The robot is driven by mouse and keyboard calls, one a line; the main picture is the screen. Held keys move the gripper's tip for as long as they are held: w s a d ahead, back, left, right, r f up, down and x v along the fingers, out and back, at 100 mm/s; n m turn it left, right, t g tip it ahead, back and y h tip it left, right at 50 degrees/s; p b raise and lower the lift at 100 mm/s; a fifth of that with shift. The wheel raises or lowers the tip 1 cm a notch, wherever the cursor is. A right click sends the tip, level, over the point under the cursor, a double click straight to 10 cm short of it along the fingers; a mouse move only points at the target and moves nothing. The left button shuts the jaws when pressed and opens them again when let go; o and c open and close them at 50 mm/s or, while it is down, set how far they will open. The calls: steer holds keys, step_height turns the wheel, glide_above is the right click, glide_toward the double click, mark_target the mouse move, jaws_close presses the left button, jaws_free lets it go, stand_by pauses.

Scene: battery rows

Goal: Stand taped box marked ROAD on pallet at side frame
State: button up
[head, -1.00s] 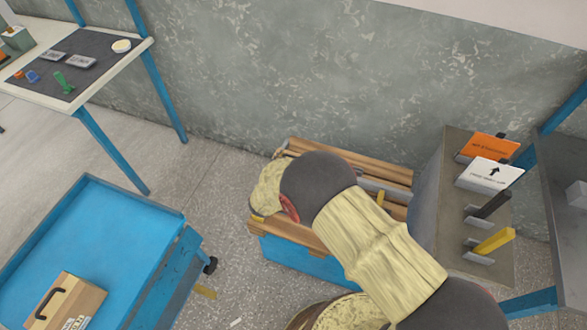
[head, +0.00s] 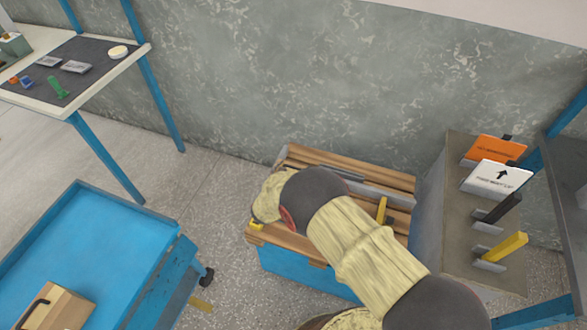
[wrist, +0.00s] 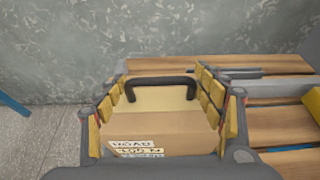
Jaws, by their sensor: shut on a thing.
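In the wrist view, a brown taped box (wrist: 155,125) with a black handle and a white label reading ROAD stands upright between the padded fingers of my gripper (wrist: 160,77). My gripper is shut on it. The pallet (head: 300,151) has wooden slats on a blue base and stands by the wall in the head view. Its slats also show right of the box in the wrist view (wrist: 265,128). A grey frame bar (head: 365,187) with a yellow piece runs across it. My arm hides the held box in the head view. Whether its bottom touches the slats cannot be told.
A blue cart (head: 110,235) at left carries another brown box (head: 65,308) with a black handle. A grey stand (head: 455,235) with orange and white signs rises close right of the pallet. A table (head: 128,42) stands at upper left, the wall behind.

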steer(key=shift+w+r, duration=0.1)
steer(key=shift+r, duration=0.05)
steer(key=o, duration=2.1)
